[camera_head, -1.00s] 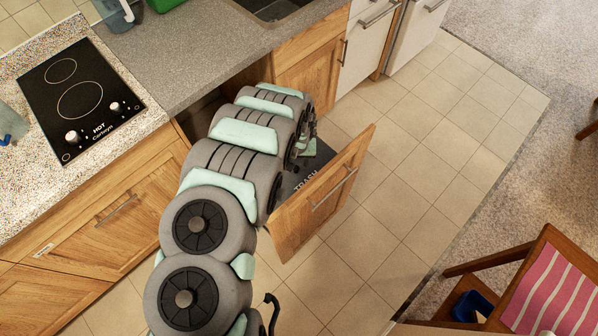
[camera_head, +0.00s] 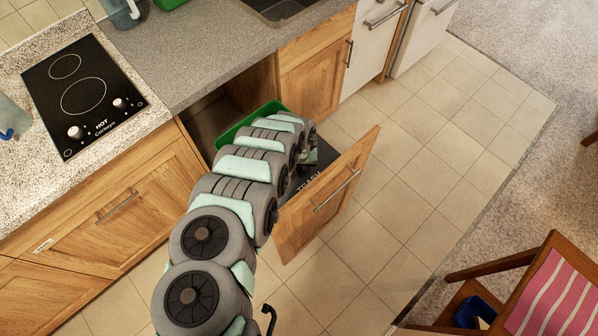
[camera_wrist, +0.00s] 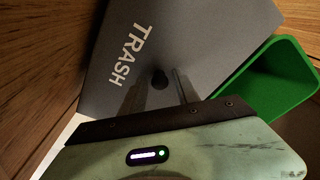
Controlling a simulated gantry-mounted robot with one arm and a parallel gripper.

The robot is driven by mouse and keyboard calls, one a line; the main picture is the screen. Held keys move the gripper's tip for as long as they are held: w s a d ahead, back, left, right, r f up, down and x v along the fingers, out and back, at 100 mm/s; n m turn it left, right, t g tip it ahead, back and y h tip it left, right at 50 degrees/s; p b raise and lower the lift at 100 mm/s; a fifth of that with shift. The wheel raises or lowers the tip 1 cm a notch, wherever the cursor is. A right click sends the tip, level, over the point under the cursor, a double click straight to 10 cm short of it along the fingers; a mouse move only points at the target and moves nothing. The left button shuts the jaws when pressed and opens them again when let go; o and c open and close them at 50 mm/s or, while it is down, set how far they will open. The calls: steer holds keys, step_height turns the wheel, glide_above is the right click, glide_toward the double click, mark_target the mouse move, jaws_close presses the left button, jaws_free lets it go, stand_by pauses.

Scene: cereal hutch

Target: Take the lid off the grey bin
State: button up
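The grey lid (camera_wrist: 205,35) marked TRASH covers the grey bin in the pulled-out drawer. It has a small dark round knob (camera_wrist: 160,82). In the head view, part of the lid (camera_head: 326,158) shows between my arm and the drawer front. My gripper (camera_wrist: 161,86) is over the lid, with its two dark fingers apart, one on each side of the knob. I cannot tell whether the fingers touch the knob. The bin's body is hidden below the lid, and my arm covers much of the drawer in the head view.
A green bin (camera_wrist: 268,82) stands beside the grey bin; its rim (camera_head: 240,126) also shows in the head view. The wooden drawer front (camera_head: 335,200) stands open. The counter (camera_head: 190,60) is behind. The tiled floor to the right is clear up to a striped chair (camera_head: 560,300).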

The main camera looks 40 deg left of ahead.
jaws_close()
steer(key=shift+r, duration=0.1)
stand_by(0.7)
